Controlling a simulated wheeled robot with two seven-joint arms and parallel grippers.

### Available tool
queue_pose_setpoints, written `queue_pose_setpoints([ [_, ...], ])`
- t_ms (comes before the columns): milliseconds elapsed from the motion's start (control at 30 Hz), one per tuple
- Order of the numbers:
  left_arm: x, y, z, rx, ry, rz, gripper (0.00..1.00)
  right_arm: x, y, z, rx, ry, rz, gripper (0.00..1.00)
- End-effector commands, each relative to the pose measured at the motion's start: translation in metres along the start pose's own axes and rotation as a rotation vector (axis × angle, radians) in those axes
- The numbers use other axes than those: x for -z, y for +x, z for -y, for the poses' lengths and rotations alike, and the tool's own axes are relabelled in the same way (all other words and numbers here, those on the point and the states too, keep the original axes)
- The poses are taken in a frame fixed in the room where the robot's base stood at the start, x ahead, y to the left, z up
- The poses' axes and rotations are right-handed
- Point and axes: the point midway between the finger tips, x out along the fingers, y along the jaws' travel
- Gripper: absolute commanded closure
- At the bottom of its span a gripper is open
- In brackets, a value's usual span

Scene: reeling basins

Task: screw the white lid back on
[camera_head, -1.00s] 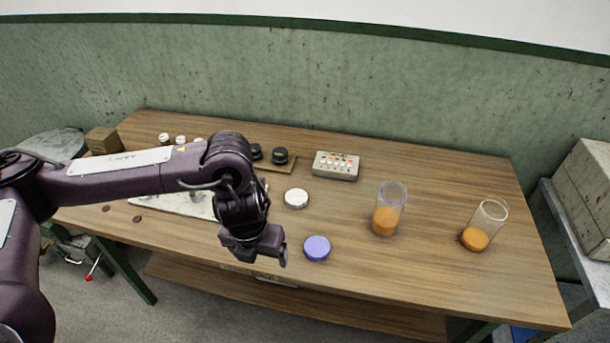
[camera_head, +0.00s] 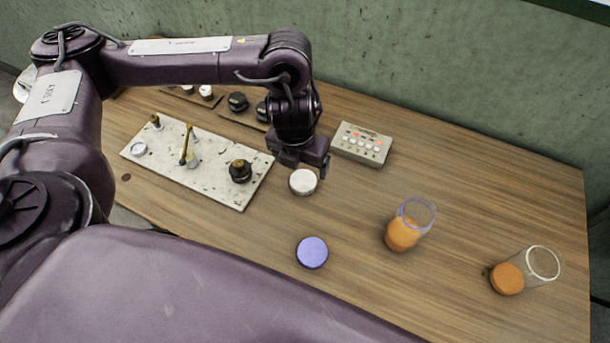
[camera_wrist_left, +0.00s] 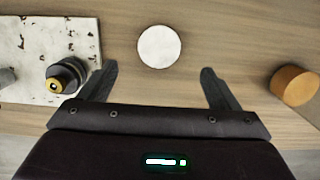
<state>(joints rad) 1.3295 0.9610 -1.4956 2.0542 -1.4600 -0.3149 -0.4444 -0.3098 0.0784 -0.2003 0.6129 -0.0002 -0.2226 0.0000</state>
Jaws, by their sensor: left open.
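The white lid (camera_head: 303,182) lies flat on the wooden table, apart from both jars. In the left wrist view the white lid (camera_wrist_left: 159,47) shows just ahead of and between the open fingers. My left gripper (camera_head: 305,167) is open and empty, pointing down just behind and above the lid. A clear jar with a white rim (camera_head: 541,263) and orange contents stands open at the right. A second clear jar with a purple rim (camera_head: 417,213) and orange contents stands open nearer the lid. My right gripper is not in view.
A purple lid (camera_head: 312,252) lies in front of the white one. A speckled plate (camera_head: 215,188) with taps and a black knob is at the left. A grey box with buttons (camera_head: 361,145) is behind. Table between white lid and purple-rimmed jar is clear.

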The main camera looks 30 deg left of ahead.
Motion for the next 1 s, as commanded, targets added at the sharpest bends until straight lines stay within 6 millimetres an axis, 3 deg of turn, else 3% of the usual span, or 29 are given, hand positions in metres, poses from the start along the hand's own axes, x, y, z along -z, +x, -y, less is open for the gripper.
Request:
queue_pose_setpoints([
  [300,0.001,0.027,0.0,0.001,-0.001,-0.003,0.16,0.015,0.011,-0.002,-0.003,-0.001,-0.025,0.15],
  [667,0.001,0.031,0.0,0.0,-0.001,-0.001,0.16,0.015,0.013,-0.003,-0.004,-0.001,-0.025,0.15],
  [1000,0.004,0.075,-0.001,0.001,-0.001,-0.004,0.16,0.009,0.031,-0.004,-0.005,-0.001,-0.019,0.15],
])
